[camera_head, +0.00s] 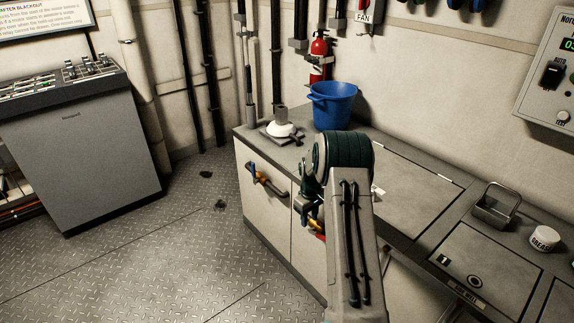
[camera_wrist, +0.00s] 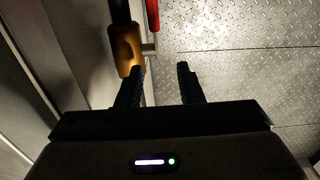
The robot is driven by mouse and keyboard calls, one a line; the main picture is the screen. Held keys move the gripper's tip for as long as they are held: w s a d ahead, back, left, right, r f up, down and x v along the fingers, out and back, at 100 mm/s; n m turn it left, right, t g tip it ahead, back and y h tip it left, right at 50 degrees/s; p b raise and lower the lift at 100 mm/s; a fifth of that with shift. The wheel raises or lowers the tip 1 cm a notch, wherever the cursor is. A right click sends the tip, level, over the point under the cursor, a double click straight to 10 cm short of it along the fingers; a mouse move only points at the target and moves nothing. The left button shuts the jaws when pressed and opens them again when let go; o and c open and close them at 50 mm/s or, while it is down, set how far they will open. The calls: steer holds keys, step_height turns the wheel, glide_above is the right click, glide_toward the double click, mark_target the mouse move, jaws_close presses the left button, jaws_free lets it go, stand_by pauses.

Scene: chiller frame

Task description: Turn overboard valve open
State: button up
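Two valves are on the front of the grey cabinet in the head view. One has a blue handle (camera_head: 254,171) on a dark pipe. The other has a red handle (camera_head: 319,236), low beside my arm and partly hidden. No label shows which one is the overboard valve. In the wrist view, a brass-coloured valve body (camera_wrist: 126,48) and a red lever (camera_wrist: 153,16) lie just beyond my fingertips. My gripper (camera_wrist: 162,70) is open, with nothing between its fingers. Its left finger is close to the brass body; contact cannot be told. In the head view my arm hides most of the gripper.
The cabinet top (camera_head: 400,190) carries a blue bucket (camera_head: 333,105), a metal basket (camera_head: 495,206) and a white grease tub (camera_head: 544,238). A grey console (camera_head: 85,150) stands at the left.

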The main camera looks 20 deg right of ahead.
step_height(320, 180, up, 13)
steer(key=p, duration=0.1)
steer(key=s+a+r+m+p, duration=0.1)
steer(key=s+a+r+p, duration=0.2)
steer(key=r, duration=0.8)
steer(key=shift+s+a+t, duration=0.4)
steer(key=shift+s+a, duration=0.65)
steer(key=shift+s, duration=0.3)
